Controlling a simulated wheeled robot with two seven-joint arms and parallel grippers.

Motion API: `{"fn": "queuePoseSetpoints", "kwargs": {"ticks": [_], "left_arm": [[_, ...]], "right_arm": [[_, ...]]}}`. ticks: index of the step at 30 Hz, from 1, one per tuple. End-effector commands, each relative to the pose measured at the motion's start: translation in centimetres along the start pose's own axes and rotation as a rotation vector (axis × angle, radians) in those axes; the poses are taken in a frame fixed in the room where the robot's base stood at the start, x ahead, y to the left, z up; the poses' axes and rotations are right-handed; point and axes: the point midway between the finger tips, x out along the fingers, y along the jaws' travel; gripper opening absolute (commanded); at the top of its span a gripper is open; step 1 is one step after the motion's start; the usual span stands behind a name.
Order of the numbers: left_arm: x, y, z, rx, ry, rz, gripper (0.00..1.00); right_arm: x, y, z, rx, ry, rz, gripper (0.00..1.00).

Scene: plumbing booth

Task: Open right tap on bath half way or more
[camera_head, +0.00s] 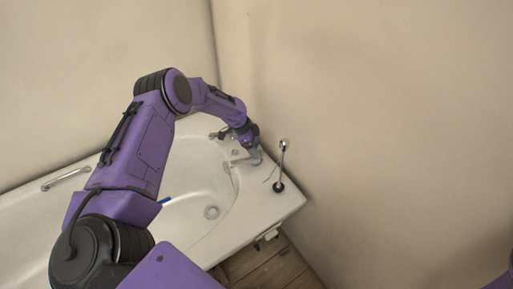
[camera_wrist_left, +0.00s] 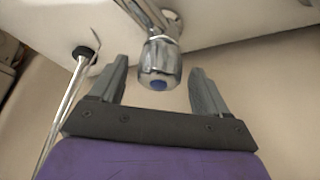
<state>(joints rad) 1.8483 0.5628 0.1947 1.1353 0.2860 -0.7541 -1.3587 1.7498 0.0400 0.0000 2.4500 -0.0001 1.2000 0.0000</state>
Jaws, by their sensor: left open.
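The bath tap knob (camera_wrist_left: 160,66) is chrome with a blue cap, and it shows in the left wrist view between my fingers. My left gripper (camera_wrist_left: 160,78) is open, with one finger on each side of the knob and visible gaps between them. In the head view my left gripper (camera_head: 253,156) is at the tap end of the white bath (camera_head: 255,212) and hides most of this tap. The tap's chrome body (camera_wrist_left: 142,14) runs up from the knob. My right gripper is out of the head view.
A hand shower on a thin stand (camera_head: 280,165) with a black base (camera_head: 278,187) stands right of the gripper, close to it. The beige wall (camera_head: 350,120) is just behind. A grab rail (camera_head: 66,178) is on the bath's left rim. Wooden floor (camera_head: 262,268) shows below.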

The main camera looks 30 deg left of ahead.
Motion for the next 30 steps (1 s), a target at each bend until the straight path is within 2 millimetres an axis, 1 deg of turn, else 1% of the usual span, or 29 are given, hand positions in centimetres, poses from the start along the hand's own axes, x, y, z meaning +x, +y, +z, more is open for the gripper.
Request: {"fn": "queuePoseSetpoints", "kwargs": {"ticks": [1,3,10,11,12,14,15,23,30], "left_arm": [[0.46,0.04,0.00,0.000,-0.001,0.001,0.76],[0.75,0.02,-0.07,0.000,0.000,0.000,0.76],[0.84,0.02,-0.14,0.001,0.001,0.000,0.76],[0.84,0.02,-0.15,0.001,0.001,0.000,0.66],[0.84,0.02,-0.15,0.001,0.001,0.000,0.53],[0.84,0.02,-0.16,0.001,0.001,0.000,0.34],[0.83,0.02,-0.16,0.001,0.001,0.000,0.22],[0.83,0.08,-0.18,-0.012,0.001,-0.004,0.21],[0.80,0.12,-0.12,-0.101,0.000,-0.040,0.21]], "right_arm": [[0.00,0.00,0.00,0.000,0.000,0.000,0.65],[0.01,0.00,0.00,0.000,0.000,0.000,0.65],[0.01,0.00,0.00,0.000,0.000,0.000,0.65],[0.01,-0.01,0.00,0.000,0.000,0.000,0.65],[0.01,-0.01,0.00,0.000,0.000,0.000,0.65],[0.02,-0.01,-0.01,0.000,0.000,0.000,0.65],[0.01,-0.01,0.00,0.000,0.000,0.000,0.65],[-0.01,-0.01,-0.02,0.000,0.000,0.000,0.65],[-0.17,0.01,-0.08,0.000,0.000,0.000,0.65]]}}
